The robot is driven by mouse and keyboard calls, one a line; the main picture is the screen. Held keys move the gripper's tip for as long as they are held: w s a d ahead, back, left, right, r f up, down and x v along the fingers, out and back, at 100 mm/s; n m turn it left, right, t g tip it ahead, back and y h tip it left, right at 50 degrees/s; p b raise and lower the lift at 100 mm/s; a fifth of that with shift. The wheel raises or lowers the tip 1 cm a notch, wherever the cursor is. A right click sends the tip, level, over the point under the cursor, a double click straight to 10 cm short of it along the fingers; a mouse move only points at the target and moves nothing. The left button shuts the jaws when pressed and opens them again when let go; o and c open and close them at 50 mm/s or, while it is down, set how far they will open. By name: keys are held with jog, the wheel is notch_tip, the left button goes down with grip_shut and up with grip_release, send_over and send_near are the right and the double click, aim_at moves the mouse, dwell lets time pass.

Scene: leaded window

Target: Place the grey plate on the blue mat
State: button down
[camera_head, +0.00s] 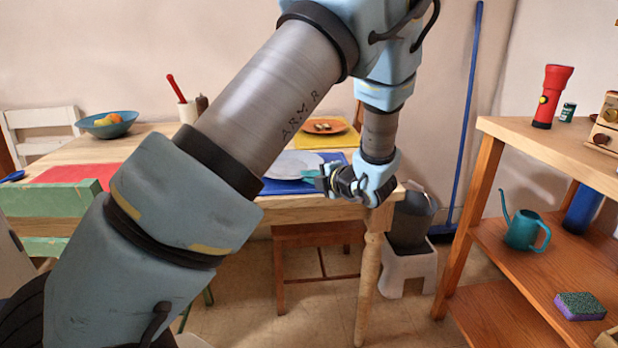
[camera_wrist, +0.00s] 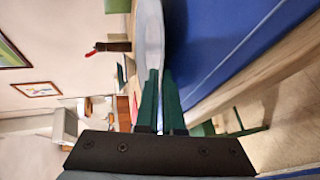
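The grey plate (camera_head: 292,165) is pale and round. In the head view it lies level over the blue mat (camera_head: 276,187) at the table's near right part. The wrist view shows the plate (camera_wrist: 150,35) nearly edge-on, with the blue mat (camera_wrist: 225,40) beneath it and a dark shadow between them. I cannot tell whether the plate touches the mat. My gripper (camera_head: 311,175) reaches in from the right at the plate's right rim. In the wrist view its two green fingers (camera_wrist: 161,75) are close together on the plate's rim.
An orange plate (camera_head: 325,126) sits on a yellow mat (camera_head: 318,141) behind. A red mat (camera_head: 78,173) and a blue bowl with fruit (camera_head: 106,124) are at the left. A wooden shelf (camera_head: 545,143) stands right of the table. A green chair (camera_head: 50,205) is at the front left.

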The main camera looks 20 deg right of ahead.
jog(key=c, duration=1.5)
grip_release()
jog(key=shift+f, duration=0.1)
jog(key=shift+o, duration=0.9)
jog(key=v, duration=1.2)
